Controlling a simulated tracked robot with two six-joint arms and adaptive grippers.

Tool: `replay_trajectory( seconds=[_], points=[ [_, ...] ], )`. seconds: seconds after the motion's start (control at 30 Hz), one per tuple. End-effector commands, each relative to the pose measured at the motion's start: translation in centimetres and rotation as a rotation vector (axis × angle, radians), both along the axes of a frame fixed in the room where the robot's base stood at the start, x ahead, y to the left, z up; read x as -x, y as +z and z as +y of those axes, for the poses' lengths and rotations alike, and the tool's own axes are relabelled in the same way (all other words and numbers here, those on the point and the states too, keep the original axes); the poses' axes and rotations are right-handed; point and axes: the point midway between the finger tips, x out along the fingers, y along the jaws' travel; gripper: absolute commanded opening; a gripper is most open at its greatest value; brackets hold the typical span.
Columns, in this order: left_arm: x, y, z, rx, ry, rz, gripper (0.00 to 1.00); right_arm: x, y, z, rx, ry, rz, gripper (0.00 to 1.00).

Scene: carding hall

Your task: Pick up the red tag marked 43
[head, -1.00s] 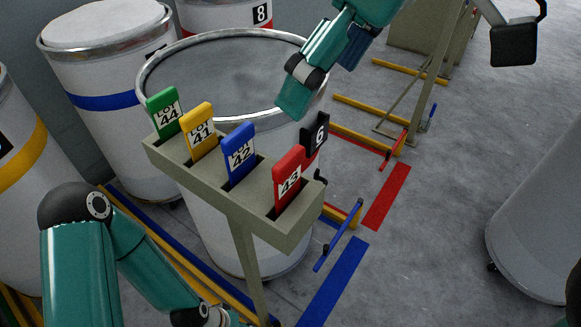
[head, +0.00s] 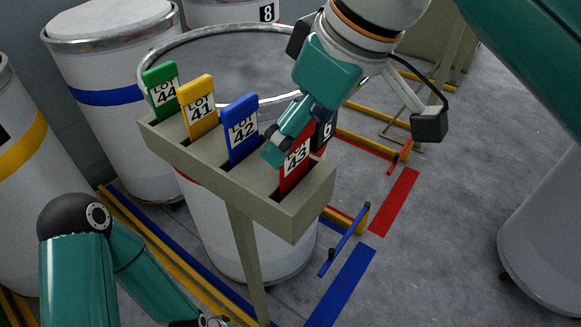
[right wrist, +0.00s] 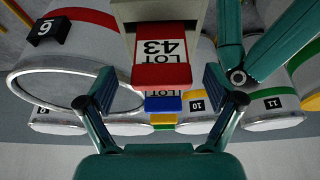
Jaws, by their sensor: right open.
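The red tag marked 43 (head: 296,162) stands upright in the right-end slot of a beige rack (head: 300,222). My right gripper (head: 292,138) is at the tag's upper part in the head view, and hides some of its top. In the right wrist view the red tag (right wrist: 161,74) lies between the two spread fingers of my right gripper (right wrist: 159,89), with a gap on each side. The gripper is open and empty.
A blue tag marked 42 (head: 241,130), a yellow tag 41 (head: 199,108) and a green tag 44 (head: 162,90) stand in the same rack, to the left. A large drum (head: 222,215) is close behind the rack. Open floor (head: 440,240) lies to the right.

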Motion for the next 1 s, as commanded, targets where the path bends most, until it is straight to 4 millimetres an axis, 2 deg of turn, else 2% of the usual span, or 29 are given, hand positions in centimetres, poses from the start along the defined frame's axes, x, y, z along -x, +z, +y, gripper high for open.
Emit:
replay_trajectory(
  seconds=[0.03,0.13,0.4,0.77,1.0],
  points=[
    [0.00,-0.34,0.00,0.000,0.000,0.000,0.40,-0.17,-0.82,0.26,0.001,0.000,0.001,0.92],
    [0.00,-0.49,-0.01,0.000,0.000,0.000,0.40,-0.36,-1.53,0.55,0.000,-0.001,0.000,0.92],
    [-0.01,-0.44,0.00,0.000,0.000,0.000,0.40,-0.44,-1.62,0.63,-0.001,-0.001,0.000,0.90],
    [-0.01,-0.44,0.00,0.000,0.000,0.000,0.40,-0.43,-1.61,0.64,-0.001,-0.001,0.000,0.30],
    [0.00,-0.41,0.00,0.000,0.000,0.000,0.40,-0.43,-1.57,0.64,-0.001,0.000,-0.001,0.28]
  ],
)
